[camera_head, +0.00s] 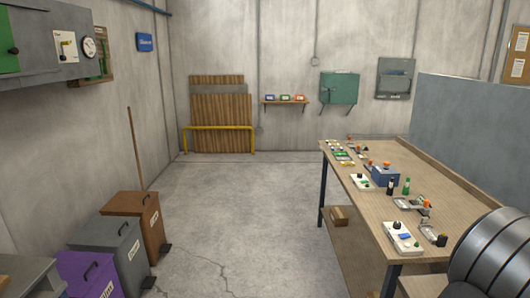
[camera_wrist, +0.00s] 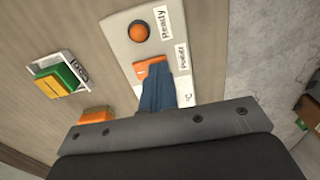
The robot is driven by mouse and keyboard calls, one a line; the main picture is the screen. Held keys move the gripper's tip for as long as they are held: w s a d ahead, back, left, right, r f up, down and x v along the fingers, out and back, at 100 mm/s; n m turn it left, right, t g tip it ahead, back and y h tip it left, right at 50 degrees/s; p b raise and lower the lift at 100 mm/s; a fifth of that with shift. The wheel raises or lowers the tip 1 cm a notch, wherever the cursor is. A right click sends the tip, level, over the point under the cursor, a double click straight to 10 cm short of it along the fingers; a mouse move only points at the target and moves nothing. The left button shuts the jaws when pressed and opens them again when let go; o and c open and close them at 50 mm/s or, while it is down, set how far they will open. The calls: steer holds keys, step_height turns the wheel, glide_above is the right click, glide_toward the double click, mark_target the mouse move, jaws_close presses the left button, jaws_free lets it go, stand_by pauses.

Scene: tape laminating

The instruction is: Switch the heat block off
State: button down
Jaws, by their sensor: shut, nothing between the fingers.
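In the wrist view a pale panel (camera_wrist: 126,45) carries a round orange lamp (camera_wrist: 138,32) labelled "Ready". Below it is an orange switch (camera_wrist: 148,67) beside a label that seems to read "Power". A "°C" mark shows further down, partly behind my fingers. I take this panel to be the heat block's controls. My gripper (camera_wrist: 158,72) has blue fingers, shut and empty, with their tips at the lower right edge of the orange switch. I cannot tell whether they touch it. The switch's position is unclear. My gripper does not show in the head view.
A white holder with a green and orange block (camera_wrist: 57,80) lies left of the panel. An orange block (camera_wrist: 97,115) is near my gripper's body. In the head view the workbench (camera_head: 440,205) holds several devices and bottles (camera_head: 406,187). Bins (camera_head: 110,250) stand left; the middle floor is clear.

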steer(key=shift+r, duration=3.45)
